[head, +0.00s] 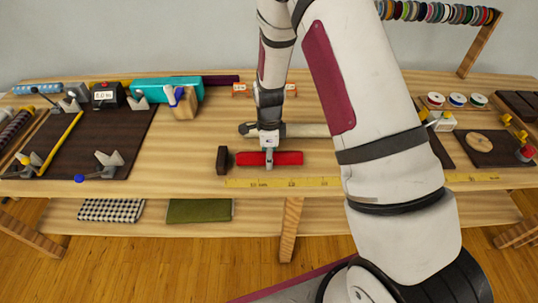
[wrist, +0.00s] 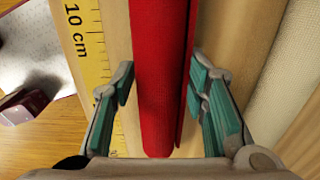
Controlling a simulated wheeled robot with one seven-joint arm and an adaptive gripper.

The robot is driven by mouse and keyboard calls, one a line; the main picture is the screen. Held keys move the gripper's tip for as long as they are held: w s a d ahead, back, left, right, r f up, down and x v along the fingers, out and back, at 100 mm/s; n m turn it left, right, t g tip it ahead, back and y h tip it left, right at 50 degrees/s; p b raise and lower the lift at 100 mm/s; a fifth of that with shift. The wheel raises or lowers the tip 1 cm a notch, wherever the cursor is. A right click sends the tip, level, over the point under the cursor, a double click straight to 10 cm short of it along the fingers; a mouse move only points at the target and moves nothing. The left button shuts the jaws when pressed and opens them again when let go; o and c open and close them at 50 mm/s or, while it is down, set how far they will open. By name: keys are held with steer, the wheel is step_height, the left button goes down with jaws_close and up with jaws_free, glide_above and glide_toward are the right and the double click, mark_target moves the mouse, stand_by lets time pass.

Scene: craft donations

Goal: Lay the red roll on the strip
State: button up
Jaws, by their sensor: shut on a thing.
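The red roll (head: 287,158) lies left to right just behind the yellow strip with black marks (head: 270,183), which runs along the table's front edge. In the wrist view the roll (wrist: 160,60) stands between my fingers, with a loose edge along its right side. My gripper (head: 269,158) is shut on the roll near its middle. The fingers (wrist: 157,88) sit on either side of it. The strip (wrist: 88,40) runs beside the roll at the left of the wrist view, apart from it. I cannot tell whether the roll touches the table.
A dark block (head: 222,160) stands just left of the roll. A pale roll (head: 305,130) lies behind it. Dark boards with tools stand at left (head: 95,150) and right (head: 490,155). My arm hides part of the strip. Folded cloths (head: 198,211) lie on the shelf below.

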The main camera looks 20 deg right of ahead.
steer(key=o, duration=1.3)
step_height(320, 180, up, 12)
